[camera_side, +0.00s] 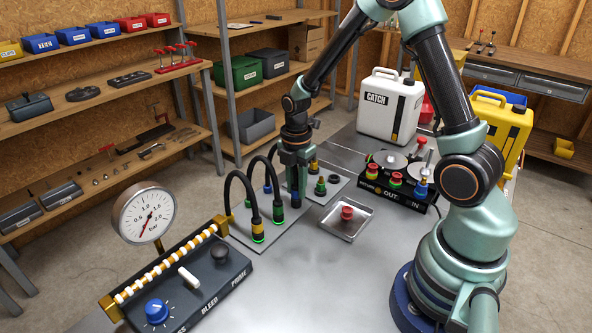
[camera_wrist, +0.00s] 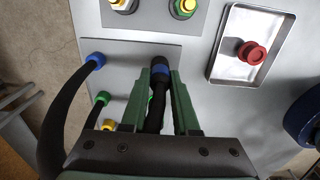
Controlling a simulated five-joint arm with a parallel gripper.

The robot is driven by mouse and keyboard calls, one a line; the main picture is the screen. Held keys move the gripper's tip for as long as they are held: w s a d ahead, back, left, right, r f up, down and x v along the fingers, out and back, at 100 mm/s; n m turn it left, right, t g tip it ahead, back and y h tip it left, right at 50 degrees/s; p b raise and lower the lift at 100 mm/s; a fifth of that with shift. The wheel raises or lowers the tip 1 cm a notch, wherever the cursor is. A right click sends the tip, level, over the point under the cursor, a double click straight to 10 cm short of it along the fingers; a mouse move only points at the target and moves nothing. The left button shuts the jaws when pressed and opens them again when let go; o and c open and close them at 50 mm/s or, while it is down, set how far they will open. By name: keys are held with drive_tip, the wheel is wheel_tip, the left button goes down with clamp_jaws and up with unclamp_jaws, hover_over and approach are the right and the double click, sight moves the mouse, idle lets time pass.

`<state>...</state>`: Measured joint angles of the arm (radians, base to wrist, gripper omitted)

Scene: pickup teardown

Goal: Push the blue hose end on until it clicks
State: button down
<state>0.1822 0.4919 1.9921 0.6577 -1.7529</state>
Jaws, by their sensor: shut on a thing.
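The blue hose end (camera_side: 294,198) is a dark sleeve with a blue band, upright at the near plate (camera_side: 279,246). My gripper (camera_side: 295,178) is shut on it from above; the wrist view shows the green fingers on both sides of the blue band (camera_wrist: 159,70). The port under it is hidden, so I cannot tell whether it is fully seated. The hose's other end appears to be the blue collar (camera_wrist: 96,60) at left in the wrist view. The yellow hose end (camera_side: 257,231) and green hose end (camera_side: 278,213) stand beside it with green-lit rings at their bases.
A metal tray (camera_side: 335,232) with a red knob (camera_side: 347,213) lies right of the plate. A second plate with yellow and green fittings (camera_side: 320,187) is behind. A gauge (camera_side: 144,212) and control box (camera_side: 190,290) stand front left; a black valve box (camera_side: 395,188) stands right.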

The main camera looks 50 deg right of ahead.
sight(297, 185)
drive_tip(key=shift+r, duration=0.95)
drive_tip(key=shift+r, duration=2)
drive_tip(key=shift+d, duration=0.1)
drive_tip(key=s+d+r+m, duration=0.2)
drive_tip(key=s+d+m, duration=0.1)
drive_tip(key=s+d, duration=0.25)
drive_tip(key=s+d+r+m, duration=0.3)
drive_tip(key=s+d, duration=0.1)
drive_tip(key=d, duration=0.3)
drive_tip(key=s+d+r+m, duration=0.1)
drive_tip(key=s+d+m, duration=0.2)
drive_tip(key=s, duration=0.5)
drive_tip(key=s+d+r+m, duration=0.2)
drive_tip(key=s+d+m, duration=0.1)
drive_tip(key=s, duration=0.4)
drive_tip(key=shift+s+d+f, duration=0.15)
drive_tip(key=shift+f, duration=2.15)
drive_tip(key=shift+f, duration=0.6)
drive_tip(key=shift+f, duration=0.3)
